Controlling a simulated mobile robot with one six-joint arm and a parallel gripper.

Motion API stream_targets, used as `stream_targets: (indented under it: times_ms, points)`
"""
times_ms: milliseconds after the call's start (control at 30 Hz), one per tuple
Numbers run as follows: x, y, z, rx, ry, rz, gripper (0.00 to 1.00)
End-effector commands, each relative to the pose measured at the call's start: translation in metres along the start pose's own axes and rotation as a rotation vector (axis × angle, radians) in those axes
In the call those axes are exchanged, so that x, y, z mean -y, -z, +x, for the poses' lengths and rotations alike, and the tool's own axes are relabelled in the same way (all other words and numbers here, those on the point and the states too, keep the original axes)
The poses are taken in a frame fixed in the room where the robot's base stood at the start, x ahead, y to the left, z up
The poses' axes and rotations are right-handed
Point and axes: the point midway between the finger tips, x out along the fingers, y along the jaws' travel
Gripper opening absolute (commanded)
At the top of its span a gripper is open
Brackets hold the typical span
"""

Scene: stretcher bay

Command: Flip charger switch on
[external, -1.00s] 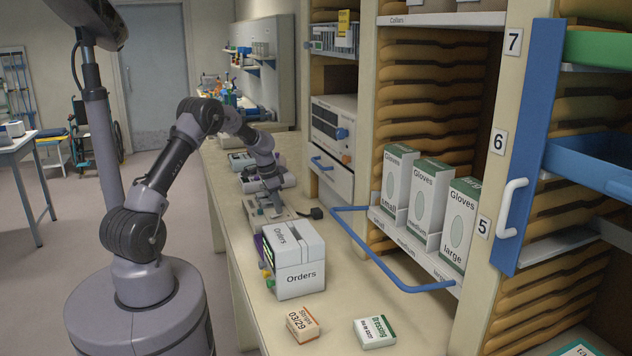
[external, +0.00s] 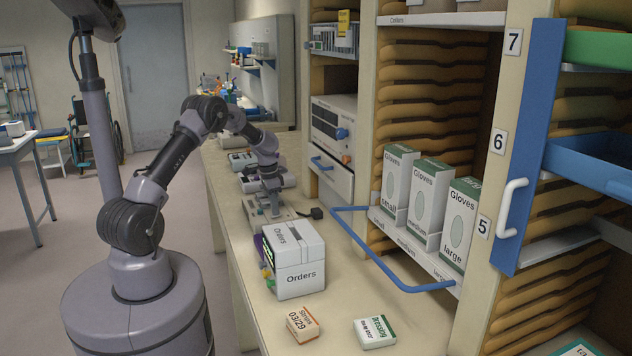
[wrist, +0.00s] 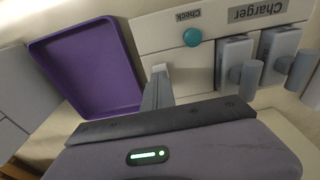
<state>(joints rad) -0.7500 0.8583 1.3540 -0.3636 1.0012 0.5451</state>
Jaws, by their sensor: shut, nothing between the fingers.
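The charger panel (wrist: 160,35) fills the upper part of the wrist view, pale, with a "Charger" label at the top right. Under that label are two grey blocks with knob-like levers, a left switch (wrist: 250,78) and a right switch (wrist: 296,68). A round teal button (wrist: 192,37) sits by the "Check" label. My gripper (wrist: 159,72) is shut and empty, its tip by the panel's lower left edge, left of the button and switches. In the external view my gripper (external: 274,208) points down over the charger unit (external: 258,218), partly hiding it.
A purple tray (wrist: 85,65) lies left of the panel in the wrist view. In the external view the Orders box (external: 295,262) stands in front of the charger. A small black plug-like block (external: 316,213) is to its right. A blue rail (external: 375,255) juts out from the shelves.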

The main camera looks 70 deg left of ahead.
Motion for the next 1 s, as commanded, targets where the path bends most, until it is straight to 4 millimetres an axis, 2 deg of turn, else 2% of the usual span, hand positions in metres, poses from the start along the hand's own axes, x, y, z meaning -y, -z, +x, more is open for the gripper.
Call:
stream_targets:
  times_ms: [33,167,267,400,700,833,1000]
  points:
    - [-0.002,-0.004,0.005,0.01,-0.007,0.001,0.0]
    - [-0.002,-0.003,0.001,0.009,-0.006,0.0,0.0]
    - [-0.002,-0.003,-0.016,0.008,-0.005,0.001,0.0]
    - [-0.002,-0.002,-0.053,0.002,0.0,0.0,0.0]
    - [-0.002,-0.001,-0.119,-0.001,0.002,-0.001,0.0]
    - [-0.002,-0.001,-0.135,-0.001,0.002,0.0,0.0]
    - [-0.002,-0.001,-0.141,0.0,0.001,0.001,0.0]
